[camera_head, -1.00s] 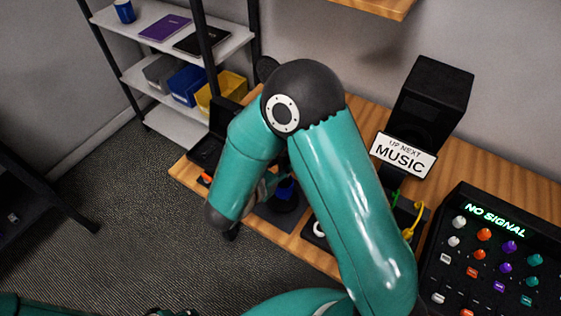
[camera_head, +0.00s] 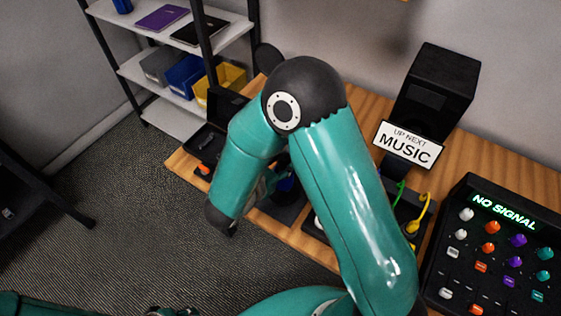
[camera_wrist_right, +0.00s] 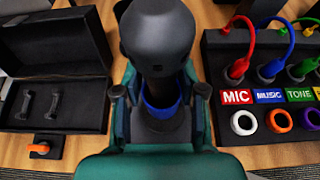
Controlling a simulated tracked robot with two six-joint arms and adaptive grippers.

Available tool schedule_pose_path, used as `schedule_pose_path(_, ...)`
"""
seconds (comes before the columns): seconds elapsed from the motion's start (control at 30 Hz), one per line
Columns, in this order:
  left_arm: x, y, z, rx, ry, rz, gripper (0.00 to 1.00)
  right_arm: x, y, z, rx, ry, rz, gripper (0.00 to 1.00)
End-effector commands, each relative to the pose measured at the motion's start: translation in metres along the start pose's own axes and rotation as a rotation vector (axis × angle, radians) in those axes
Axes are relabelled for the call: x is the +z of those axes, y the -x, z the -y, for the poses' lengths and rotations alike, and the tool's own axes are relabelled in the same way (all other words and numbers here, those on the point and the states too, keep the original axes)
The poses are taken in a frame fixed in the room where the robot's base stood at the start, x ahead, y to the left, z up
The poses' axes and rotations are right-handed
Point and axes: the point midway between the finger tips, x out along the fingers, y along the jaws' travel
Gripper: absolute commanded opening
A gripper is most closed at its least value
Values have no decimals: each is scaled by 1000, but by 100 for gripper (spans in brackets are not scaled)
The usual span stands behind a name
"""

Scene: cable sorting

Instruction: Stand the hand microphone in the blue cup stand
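The dark grey hand microphone (camera_wrist_right: 157,38) appears upright in the right wrist view, its thick head towards the camera. Its lower end appears to sit inside the blue rim of the cup stand (camera_wrist_right: 160,110), which has a dark base. My right gripper (camera_wrist_right: 160,93) has its fingers apart on either side of the stand, with visible gaps.
An open black case (camera_wrist_right: 52,75) lies left of the stand, with an orange plug (camera_wrist_right: 42,148) before it. A cable panel (camera_wrist_right: 262,115) with coloured plugs stands to the right. The head view also shows a speaker (camera_head: 432,95), a music sign (camera_head: 408,145) and a mixer (camera_head: 500,245).

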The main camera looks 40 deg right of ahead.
Motion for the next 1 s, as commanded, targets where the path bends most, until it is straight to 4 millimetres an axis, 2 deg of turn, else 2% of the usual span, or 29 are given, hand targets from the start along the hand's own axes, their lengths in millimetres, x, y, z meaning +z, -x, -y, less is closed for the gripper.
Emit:
schedule_pose_path(0.03,0,0,0,0,0,0,40,0,0,0,0,0,0,53)
schedule_pose_path(0.1,0,0,0,0,0,0,40,0,0,0,0,0,0,62)
schedule_pose_path(0.37,0,0,0,0,0,0,40,-1,0,0,0,1,-2,62)
schedule_pose_path(0.53,0,0,0,0,0,0,40,-1,8,-1,3,1,-1,62)
schedule_pose_path(0.67,0,0,0,0,0,0,40,-1,26,-2,7,1,-1,62)
schedule_pose_path(1.0,0,0,0,0,0,0,40,-1,93,-2,7,1,0,62)
